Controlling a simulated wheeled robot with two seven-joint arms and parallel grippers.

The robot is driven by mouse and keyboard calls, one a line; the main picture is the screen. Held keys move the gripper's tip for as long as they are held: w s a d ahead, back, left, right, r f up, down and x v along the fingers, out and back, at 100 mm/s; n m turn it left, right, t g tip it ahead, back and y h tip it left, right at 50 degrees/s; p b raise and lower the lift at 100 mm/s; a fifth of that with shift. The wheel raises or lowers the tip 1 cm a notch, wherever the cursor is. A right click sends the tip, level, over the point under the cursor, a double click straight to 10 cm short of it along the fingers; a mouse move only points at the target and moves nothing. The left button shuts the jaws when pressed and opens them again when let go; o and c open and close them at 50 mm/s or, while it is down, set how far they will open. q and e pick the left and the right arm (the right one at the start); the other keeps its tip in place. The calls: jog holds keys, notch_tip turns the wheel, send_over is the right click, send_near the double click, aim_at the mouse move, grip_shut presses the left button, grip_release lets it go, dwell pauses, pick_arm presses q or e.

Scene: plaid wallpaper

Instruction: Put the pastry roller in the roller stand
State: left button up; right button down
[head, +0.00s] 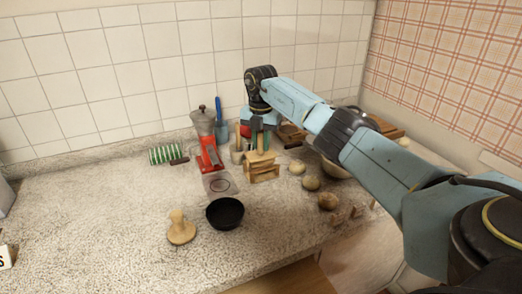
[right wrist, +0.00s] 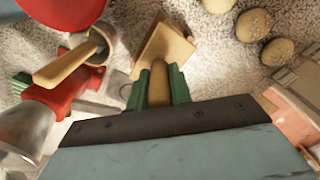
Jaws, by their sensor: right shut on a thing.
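The pastry roller shows as a tan wooden handle (right wrist: 158,82) between the green fingers of my right gripper (right wrist: 158,88). In the head view my right gripper (head: 260,142) points down, shut on this handle. The wooden roller stand (head: 265,174), a small open frame, is directly below the gripper on the counter. A pale wooden part (right wrist: 166,45) lies just past the fingertips in the right wrist view. I cannot tell whether the roller's lower end touches the stand. My left gripper is not in view.
A red-based grinder (head: 208,152) and a metal cup with a wooden handle (right wrist: 65,65) stand close to the left. Round dough-coloured balls (head: 311,183) lie to the right. A black bowl (head: 225,213) and a wooden knobbed tool (head: 181,230) are in front.

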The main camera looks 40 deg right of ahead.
jog(key=shift+f, duration=1.35)
jog(key=shift+f, duration=0.1)
jog(key=c, duration=1.3)
grip_release()
jog(key=shift+o, duration=0.2)
notch_tip(320, 180, up, 12)
jog(key=shift+r, duration=0.15)
